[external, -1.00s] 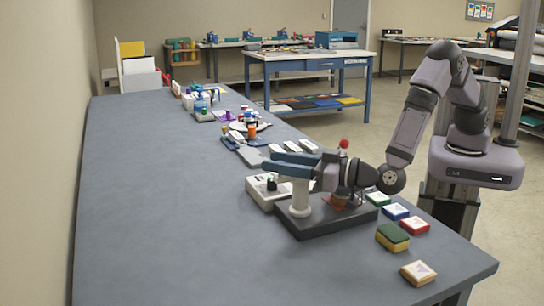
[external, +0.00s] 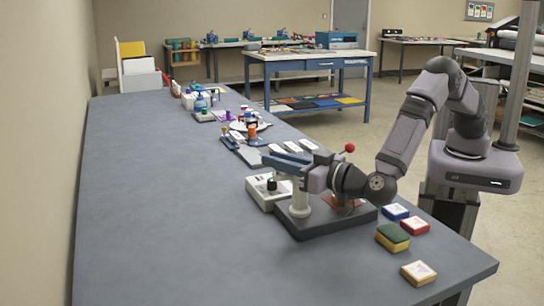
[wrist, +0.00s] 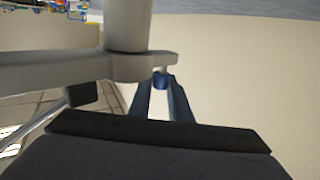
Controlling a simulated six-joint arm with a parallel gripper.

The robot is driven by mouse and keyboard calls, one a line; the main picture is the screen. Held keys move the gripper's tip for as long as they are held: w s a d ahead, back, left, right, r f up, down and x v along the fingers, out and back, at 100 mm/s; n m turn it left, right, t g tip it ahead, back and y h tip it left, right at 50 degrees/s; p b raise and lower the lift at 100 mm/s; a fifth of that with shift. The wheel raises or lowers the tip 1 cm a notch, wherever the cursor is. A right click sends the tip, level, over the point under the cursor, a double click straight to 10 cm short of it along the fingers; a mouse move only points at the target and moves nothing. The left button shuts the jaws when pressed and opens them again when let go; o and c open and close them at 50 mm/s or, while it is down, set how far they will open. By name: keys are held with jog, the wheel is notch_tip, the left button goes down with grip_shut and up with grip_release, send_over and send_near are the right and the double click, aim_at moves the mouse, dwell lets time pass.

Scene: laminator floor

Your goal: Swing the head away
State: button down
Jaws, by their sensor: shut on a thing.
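The press stands on a dark base (external: 330,222) near the table's right edge, with a pale upright post (external: 299,200). In the wrist view the grey post (wrist: 128,25) carries a grey swing arm (wrist: 50,68). A small blue peg (wrist: 160,83) hangs at the arm's right end. My gripper (wrist: 160,90) has its two blue fingers shut on this peg; it also shows above the press in the external view (external: 272,160). A red ball knob (external: 349,148) stands up behind my wrist. The head itself is largely hidden by my wrist.
A pale box with a black knob (external: 268,191) stands left of the base. Blue (external: 396,212) and red (external: 415,226) pads, a green-yellow block (external: 392,238) and a wooden stamp (external: 418,273) lie to the right. The left table surface is clear.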

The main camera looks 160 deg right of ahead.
jog(key=shift+s+d+f+m+g+y+b, duration=0.15)
jog(key=shift+s+m+g+y+b, duration=0.25)
jog(key=shift+m+g+y+b, duration=0.65)
jog(key=shift+s+d+r+m+g+y+b, duration=0.15)
jog(key=shift+s+m+g, duration=0.45)
jog(key=shift+g, duration=0.8)
jog(key=shift+s+d+f+m+g+y+b, duration=0.15)
jog(key=shift+s+m+g+y+b, duration=0.1)
jog(key=shift+m+g+y+b, duration=0.7)
jog(key=shift+s+m+g+y, duration=0.25)
jog(key=shift+m+g, duration=0.25)
jog(key=shift+g, duration=0.4)
jog(key=c, duration=1.6)
grip_release()
jog(key=shift+c, duration=0.2)
notch_tip(320, 180, up, 10)
